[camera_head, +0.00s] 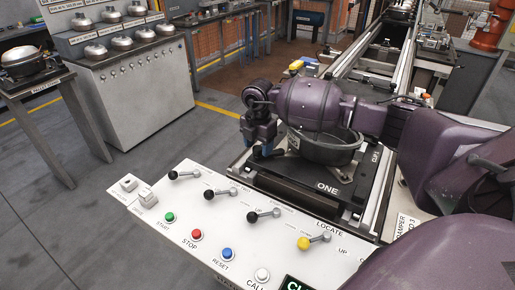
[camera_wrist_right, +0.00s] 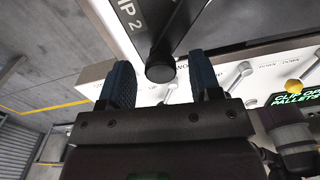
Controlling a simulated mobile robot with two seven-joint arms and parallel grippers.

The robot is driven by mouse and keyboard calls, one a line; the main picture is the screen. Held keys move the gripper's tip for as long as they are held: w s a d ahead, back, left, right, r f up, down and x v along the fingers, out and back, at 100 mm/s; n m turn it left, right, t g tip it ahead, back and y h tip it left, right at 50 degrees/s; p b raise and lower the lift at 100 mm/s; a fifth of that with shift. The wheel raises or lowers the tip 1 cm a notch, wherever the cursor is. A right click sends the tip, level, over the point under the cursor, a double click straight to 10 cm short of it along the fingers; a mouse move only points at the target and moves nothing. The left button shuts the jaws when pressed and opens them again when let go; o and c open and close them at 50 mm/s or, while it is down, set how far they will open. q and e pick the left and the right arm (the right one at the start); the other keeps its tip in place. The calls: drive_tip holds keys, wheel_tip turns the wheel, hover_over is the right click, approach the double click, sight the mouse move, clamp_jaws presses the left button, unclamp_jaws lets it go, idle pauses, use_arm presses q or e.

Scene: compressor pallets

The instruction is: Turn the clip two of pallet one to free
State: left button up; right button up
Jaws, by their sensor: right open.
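Pallet one (camera_head: 352,193) is the dark plate marked ONE, lying on the rail line in the head view with a round grey compressor housing (camera_head: 335,153) on it. My right arm hides part of both. In the right wrist view, clip two's dark lever (camera_wrist_right: 177,35) lies beside the partly cut-off "CLIP 2" label, its round end towards me. My right gripper (camera_wrist_right: 162,80) is open, one blue finger on each side of that round end; I cannot tell whether they touch it. In the head view the right gripper (camera_head: 266,152) is at the pallet's left edge. My left gripper is not in view.
A white control panel (camera_head: 150,207) with black-knobbed levers, a yellow-knobbed lever (camera_head: 304,243) and coloured buttons stands close in front of the pallet. A grey cabinet (camera_head: 135,90) with compressor parts is at the back left.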

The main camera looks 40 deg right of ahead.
drive_tip(key=shift+f, duration=0.55)
clamp_jaws()
